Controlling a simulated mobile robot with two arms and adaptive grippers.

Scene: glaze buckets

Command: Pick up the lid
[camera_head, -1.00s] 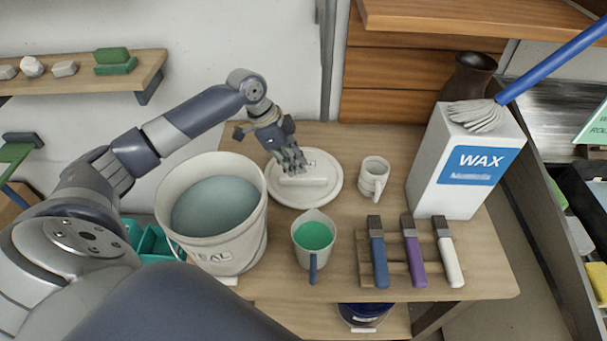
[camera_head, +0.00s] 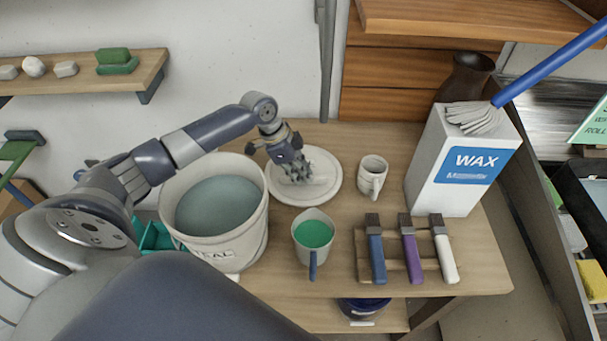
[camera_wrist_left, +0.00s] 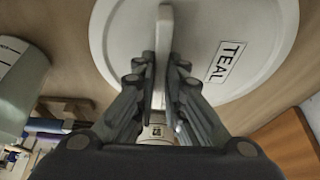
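The lid (camera_head: 279,194) is a round white disc with a raised bar handle. It lies flat on the wooden table, right of the bucket; in the wrist view the lid (camera_wrist_left: 118,42) shows a TEAL label and the handle (camera_wrist_left: 165,22). My left gripper (camera_head: 296,177) is over the lid from behind. In the wrist view the left gripper's fingers (camera_wrist_left: 161,62) are on both sides of the handle, close against it, and look shut on it. The lid looks to be resting on the table. My right gripper is not in view.
A large open bucket (camera_head: 250,227) of teal glaze stands close left of the lid. A jug (camera_head: 312,258) with green liquid, a white mug (camera_head: 373,178), several brushes on a wooden rack (camera_head: 361,240) and a WAX box (camera_head: 440,195) stand nearby.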

